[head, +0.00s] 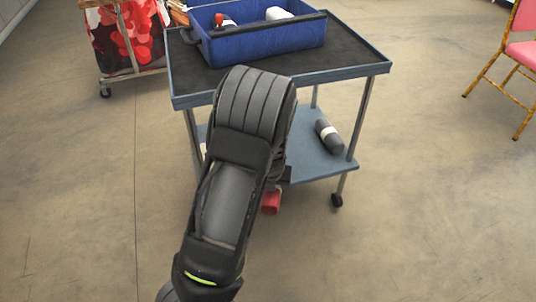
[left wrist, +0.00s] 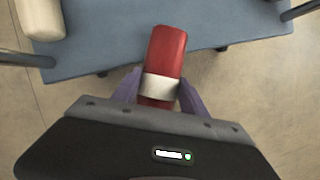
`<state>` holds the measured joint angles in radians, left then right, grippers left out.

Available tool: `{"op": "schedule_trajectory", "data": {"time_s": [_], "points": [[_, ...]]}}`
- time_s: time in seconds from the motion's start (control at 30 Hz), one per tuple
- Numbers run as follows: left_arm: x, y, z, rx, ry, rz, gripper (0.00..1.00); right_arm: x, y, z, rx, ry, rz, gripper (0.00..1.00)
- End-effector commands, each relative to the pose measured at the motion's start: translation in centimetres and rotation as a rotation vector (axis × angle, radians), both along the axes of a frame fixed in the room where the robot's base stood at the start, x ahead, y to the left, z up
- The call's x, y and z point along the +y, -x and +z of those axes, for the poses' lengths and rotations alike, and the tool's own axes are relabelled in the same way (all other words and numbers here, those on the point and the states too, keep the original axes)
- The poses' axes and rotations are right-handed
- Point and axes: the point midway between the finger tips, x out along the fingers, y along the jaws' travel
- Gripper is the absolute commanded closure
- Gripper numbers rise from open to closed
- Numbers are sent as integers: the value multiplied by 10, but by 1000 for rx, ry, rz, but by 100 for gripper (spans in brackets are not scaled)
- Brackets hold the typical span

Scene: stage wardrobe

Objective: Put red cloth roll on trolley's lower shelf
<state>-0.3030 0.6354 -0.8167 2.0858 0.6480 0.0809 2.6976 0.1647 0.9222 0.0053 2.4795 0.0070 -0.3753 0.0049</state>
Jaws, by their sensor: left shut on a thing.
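The red cloth roll (left wrist: 165,50) has a white band and sits between the purple fingers of my left gripper (left wrist: 160,95), which is shut on it. In the left wrist view its far end overlaps the front edge of the trolley's blue-grey lower shelf (left wrist: 100,50); I cannot tell its height above the shelf. In the head view only a red end of the roll (head: 271,203) shows, just in front of the lower shelf (head: 313,168). My left arm hides the rest of the roll and much of the shelf. My right gripper is not in view.
A dark grey roll with a pale band (head: 328,136) lies on the lower shelf's right side. A cream roll (left wrist: 42,17) lies at its left. The shelf between them looks clear. A blue crate (head: 265,42) stands on the upper shelf; thin posts (head: 360,120) flank the lower one.

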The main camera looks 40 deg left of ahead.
Motion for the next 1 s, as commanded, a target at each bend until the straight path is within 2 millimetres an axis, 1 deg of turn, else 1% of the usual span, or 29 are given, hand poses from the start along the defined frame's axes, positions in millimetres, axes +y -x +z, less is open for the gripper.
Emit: {"op": "schedule_trajectory", "data": {"time_s": [0.03,0.37,0.47,0.53,0.67,1.0], "points": [[2,0,-2,-2,-1,21,93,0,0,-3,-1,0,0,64],[4,1,-1,-3,0,38,93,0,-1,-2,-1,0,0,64],[6,-2,-2,-3,0,37,93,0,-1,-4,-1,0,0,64],[9,-8,-3,-2,0,36,93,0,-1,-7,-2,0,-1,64],[23,-28,-5,-3,-3,35,93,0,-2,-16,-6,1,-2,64],[74,-108,-8,-3,-3,36,93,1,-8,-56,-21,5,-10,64]]}}
